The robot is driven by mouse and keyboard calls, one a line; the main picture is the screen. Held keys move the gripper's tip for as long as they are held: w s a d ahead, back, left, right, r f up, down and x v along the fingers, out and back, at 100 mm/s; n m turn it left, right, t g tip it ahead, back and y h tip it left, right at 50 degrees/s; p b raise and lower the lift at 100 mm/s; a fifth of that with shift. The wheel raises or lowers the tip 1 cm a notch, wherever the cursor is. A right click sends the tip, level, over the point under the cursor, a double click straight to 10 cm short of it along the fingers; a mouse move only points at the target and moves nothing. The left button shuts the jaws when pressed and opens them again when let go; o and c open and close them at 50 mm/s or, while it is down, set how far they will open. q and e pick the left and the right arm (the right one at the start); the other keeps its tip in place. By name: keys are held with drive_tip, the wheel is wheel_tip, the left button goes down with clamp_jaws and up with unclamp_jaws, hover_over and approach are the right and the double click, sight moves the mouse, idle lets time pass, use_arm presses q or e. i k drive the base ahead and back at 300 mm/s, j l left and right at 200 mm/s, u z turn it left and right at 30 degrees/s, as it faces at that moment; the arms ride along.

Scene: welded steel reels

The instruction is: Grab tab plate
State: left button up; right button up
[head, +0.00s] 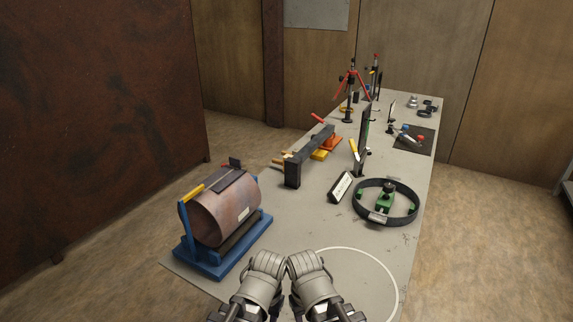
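I cannot tell for sure which piece is the tab plate. A small dark plate (235,163) stands up at the top of a rusty brown drum (226,212), beside a flat dark strip (229,181) lying along the drum. The drum rests in a blue cradle (222,262) at the table's near left. My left gripper (265,262) and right gripper (306,262) are side by side at the bottom middle, apart from the drum and to its right. Their fingers are too small and foreshortened to read.
The long grey table (310,215) carries a black ring with a green clamp (386,201), a white-labelled block (341,187), a dark bar fixture (309,156) and a red tripod (350,84). A white circle marks clear table at the near right. A rusty wall stands left.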

sight(235, 163)
drive_tip(key=i+j+z, duration=0.2)
drive_tip(key=j+z, duration=0.2)
drive_tip(key=i+j+z, duration=0.1)
drive_tip(key=j+z, duration=0.3)
drive_tip(key=i+j+z, duration=0.1)
drive_tip(key=j+z, duration=0.65)
